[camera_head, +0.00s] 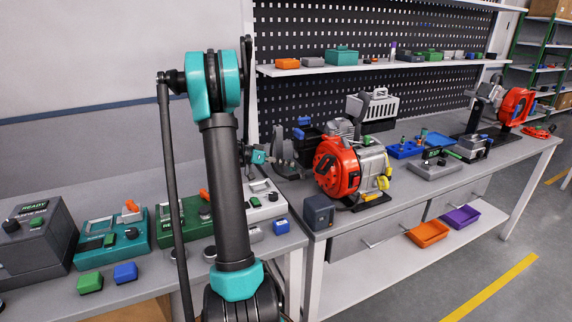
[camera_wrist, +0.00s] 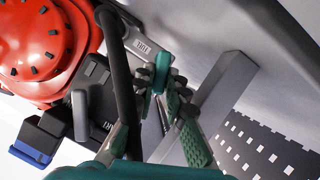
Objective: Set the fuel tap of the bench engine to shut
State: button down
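The bench engine (camera_head: 345,168), with a red round housing and a grey body, stands on the right bench. Its red housing (camera_wrist: 45,45) fills the upper left of the wrist view. Yellow parts (camera_head: 384,180) show at its right side. My gripper (camera_head: 261,157) is left of the engine, above the bench.
A dark grey box (camera_head: 318,212) stands at the bench's front corner. A blue tray (camera_head: 405,151) and a grey device (camera_head: 435,168) lie right of the engine. The left bench holds several instruments, including a teal one (camera_head: 113,240). A perforated panel (camera_head: 300,95) and shelf (camera_head: 380,66) stand behind.

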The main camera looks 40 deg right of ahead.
jog(key=shift+w+n+g, duration=0.15)
jog(key=shift+n+g, duration=0.25)
jog(key=shift+n, duration=0.1)
jog(key=c, duration=1.8)
grip_release()
jog(key=v, duration=1.2)
jog(key=shift+w+f, duration=0.1)
